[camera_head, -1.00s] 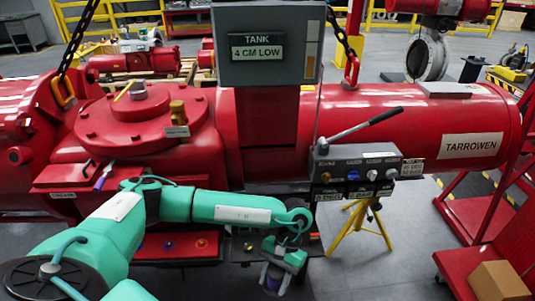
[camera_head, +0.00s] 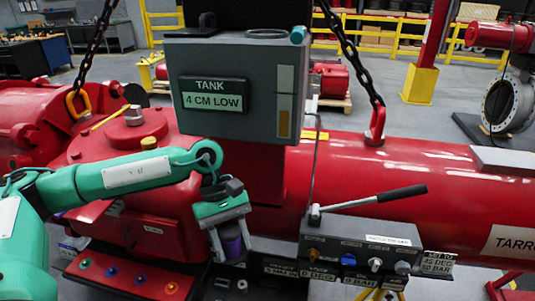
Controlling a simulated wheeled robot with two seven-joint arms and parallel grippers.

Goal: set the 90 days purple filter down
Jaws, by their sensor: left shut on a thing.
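The purple filter (camera_head: 232,242) is a small dark purple cylinder, held upright. My left gripper (camera_head: 231,240) points down and is shut on it, with a finger on each side. The gripper hangs in front of the red actuator body, below the grey tank box. A dark ledge with labelled places (camera_head: 285,268) lies just below and to the right of it. Its small labels are hard to read, and I cannot tell whether the filter touches it. My right gripper is out of view.
The grey tank box (camera_head: 237,90) reading "4 CM LOW" stands above the gripper. A grey hand-pump block (camera_head: 360,245) with a lever (camera_head: 375,199) is at the right. A red panel with coloured buttons (camera_head: 130,276) is at lower left. Chains hang on both sides.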

